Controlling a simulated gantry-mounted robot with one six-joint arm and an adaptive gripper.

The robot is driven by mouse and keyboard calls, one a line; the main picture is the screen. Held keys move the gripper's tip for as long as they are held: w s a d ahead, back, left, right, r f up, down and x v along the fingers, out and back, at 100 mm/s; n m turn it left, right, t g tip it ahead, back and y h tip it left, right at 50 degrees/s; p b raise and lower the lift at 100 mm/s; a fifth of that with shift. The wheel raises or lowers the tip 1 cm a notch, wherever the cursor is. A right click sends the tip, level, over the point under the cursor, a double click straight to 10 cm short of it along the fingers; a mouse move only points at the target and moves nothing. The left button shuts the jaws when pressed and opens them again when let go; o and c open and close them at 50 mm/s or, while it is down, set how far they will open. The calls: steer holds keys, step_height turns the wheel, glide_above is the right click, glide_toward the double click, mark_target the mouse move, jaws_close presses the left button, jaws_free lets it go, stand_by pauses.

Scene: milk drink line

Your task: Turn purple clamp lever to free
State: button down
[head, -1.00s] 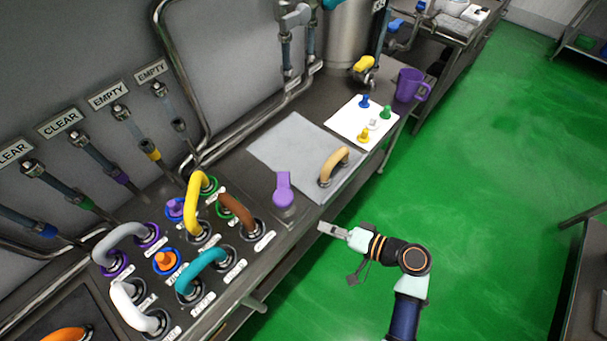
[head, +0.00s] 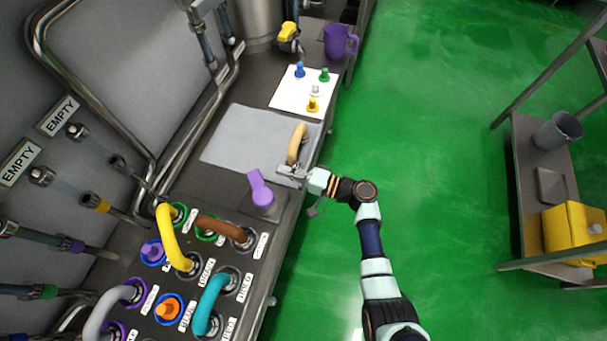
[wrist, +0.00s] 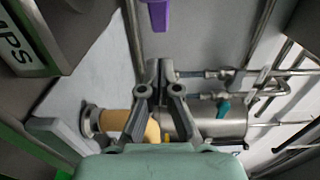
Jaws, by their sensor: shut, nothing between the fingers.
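The purple clamp lever (head: 258,186) stands on the steel bench between the grey mat and the coloured hose panel. In the wrist view a purple part (wrist: 157,12), likely the lever, shows at the top edge, cut off by the frame. My gripper (head: 286,171) is shut and empty at the bench's front edge, to the right of the lever and apart from it. In the wrist view my gripper (wrist: 160,68) points toward the wall, with its fingertips together below the purple part.
A tan hose loop (head: 297,144) stands on the grey mat (head: 235,140), close behind my gripper. A brown hose loop (head: 222,226) and a yellow one (head: 166,235) stand nearer. A white board (head: 290,97) holds several coloured plugs.

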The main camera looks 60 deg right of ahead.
mark_target(259, 189)
steer(key=shift+w+a+p, duration=0.15)
steer(key=shift+w+a, duration=0.4)
steer(key=shift+a, duration=0.25)
steer(key=shift+w+a+p, duration=0.15)
steer(key=shift+w+a, duration=0.35)
steer(key=shift+a, duration=0.3)
